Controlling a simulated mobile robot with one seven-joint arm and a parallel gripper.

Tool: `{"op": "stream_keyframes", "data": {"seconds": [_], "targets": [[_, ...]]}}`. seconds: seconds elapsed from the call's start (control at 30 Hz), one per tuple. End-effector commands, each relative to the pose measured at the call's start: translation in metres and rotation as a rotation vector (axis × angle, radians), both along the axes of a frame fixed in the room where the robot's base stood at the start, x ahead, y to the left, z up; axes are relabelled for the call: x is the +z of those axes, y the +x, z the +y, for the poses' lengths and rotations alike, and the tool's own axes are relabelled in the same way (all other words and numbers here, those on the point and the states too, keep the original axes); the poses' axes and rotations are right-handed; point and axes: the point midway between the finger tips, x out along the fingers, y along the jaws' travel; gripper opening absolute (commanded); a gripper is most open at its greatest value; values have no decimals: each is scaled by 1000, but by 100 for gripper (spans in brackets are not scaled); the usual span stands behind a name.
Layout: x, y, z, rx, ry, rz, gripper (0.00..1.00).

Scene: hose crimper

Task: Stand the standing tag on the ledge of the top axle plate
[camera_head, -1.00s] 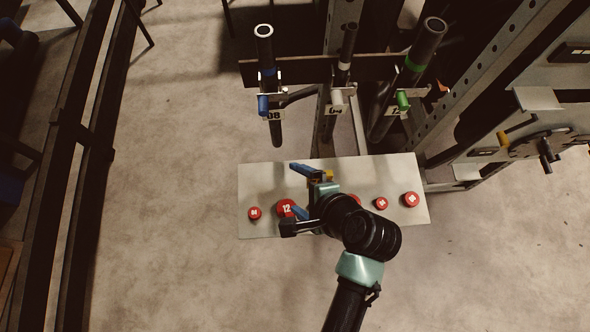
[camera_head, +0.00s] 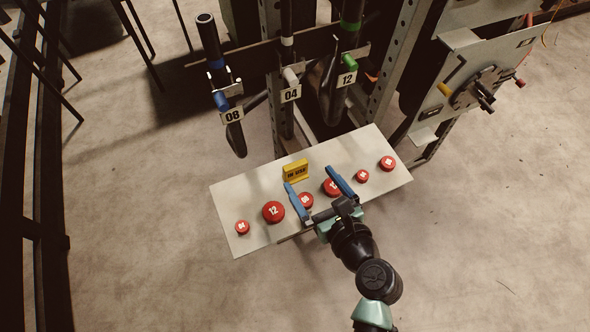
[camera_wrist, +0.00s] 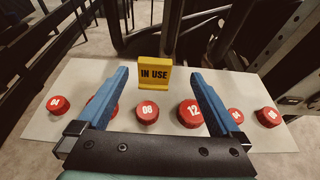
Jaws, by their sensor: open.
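The standing tag is a yellow piece marked "IN USE" (camera_head: 295,171), upright near the back edge of the pale board; it also shows in the wrist view (camera_wrist: 154,74). My gripper (camera_head: 309,179) is open and empty over the board, its blue fingers pointing at the back edge. In the wrist view the tag appears between the fingertips (camera_wrist: 162,73) and beyond them, apart from both. A grey panel with a round hub (camera_head: 478,88) stands at the right, with a pale ledge jutting out above the hub (camera_head: 460,38). I cannot tell whether this is the top axle plate.
Several red numbered caps, one marked 12 (camera_head: 273,212), lie on the board (camera_head: 236,190) around and below my fingers. Hoses on a rack with tags 08 (camera_head: 232,115), 04 (camera_head: 291,94) and 12 (camera_head: 346,79) stand behind. The floor right of the board is clear.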

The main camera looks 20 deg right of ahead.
Motion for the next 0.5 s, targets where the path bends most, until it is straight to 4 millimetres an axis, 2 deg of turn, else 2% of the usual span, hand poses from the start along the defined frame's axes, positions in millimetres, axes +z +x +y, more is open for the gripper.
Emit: {"op": "stream_keyframes", "data": {"seconds": [0.17, 0.4, 0.5], "targets": [[-5, 11, 2, 2, 0, 0, 100], [-20, 43, 9, 3, -1, 0, 100], [-23, 51, 9, 1, -2, 1, 100]]}}
